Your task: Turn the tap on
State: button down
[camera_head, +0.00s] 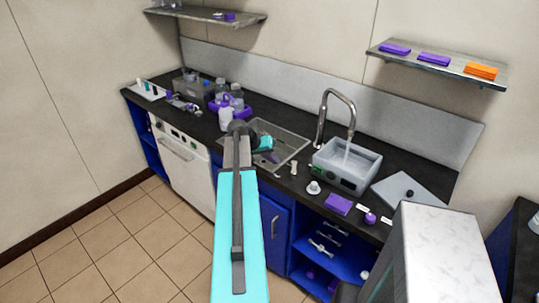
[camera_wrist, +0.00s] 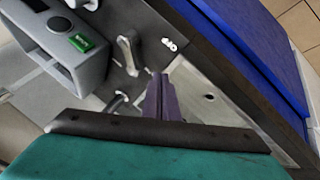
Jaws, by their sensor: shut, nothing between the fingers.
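The tap (camera_head: 335,101) is a tall curved metal spout behind the counter, to the right of the sink (camera_head: 292,152). Its end hangs over a grey box-shaped bath (camera_head: 359,159). A pale streak shows under the spout, but I cannot tell if it is water. My gripper (camera_head: 270,157) is over the sink, left of the tap and apart from it, partly hidden by my arm. In the wrist view my gripper (camera_wrist: 160,80) has its fingers together and empty, over the sink edge. A grey lever-like piece (camera_wrist: 128,53) lies ahead of it; I cannot tell if it belongs to the tap.
A grey lid-like plate (camera_head: 400,191) and a purple box (camera_head: 338,204) lie right and in front of the bath. A large pale block (camera_head: 450,250) is at the lower right. Shelves hang above.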

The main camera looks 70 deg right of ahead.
aim_at(294, 170)
jog(key=shift+p+x, duration=0.3)
jog(key=shift+x, duration=0.7)
jog(key=shift+s+d+r+p, duration=0.1)
jog(key=shift+s+d+p, duration=0.1)
jog(key=shift+s+p, duration=0.6)
jog(key=shift+s+d, duration=0.2)
jog(key=shift+s, duration=0.95)
